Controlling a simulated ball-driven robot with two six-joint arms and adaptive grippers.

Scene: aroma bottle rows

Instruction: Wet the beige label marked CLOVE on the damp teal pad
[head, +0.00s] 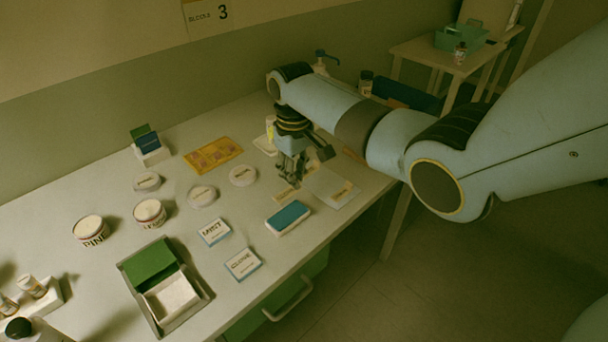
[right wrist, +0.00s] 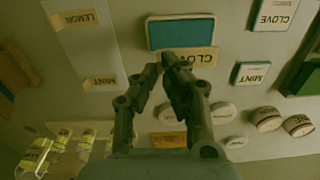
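The beige CLOVE label (right wrist: 202,57) is between the fingertips of my right gripper (right wrist: 164,62), which are closed together on its edge. In the right wrist view it overlaps the near edge of the teal pad (right wrist: 182,34); I cannot tell whether they touch. In the head view the teal pad (head: 289,216) lies in a white tray near the table's front edge, and my right gripper (head: 290,183) is above the table just behind it. My left gripper is not in view.
White CLOVE (head: 243,264) and MINT (head: 213,232) cards lie left of the pad. A pale sheet (head: 318,182) with LEMON (right wrist: 76,18) and MINT (right wrist: 99,83) labels lies right. Tubs (head: 90,230), round lids (head: 243,176) and a green box (head: 149,264) stand farther left.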

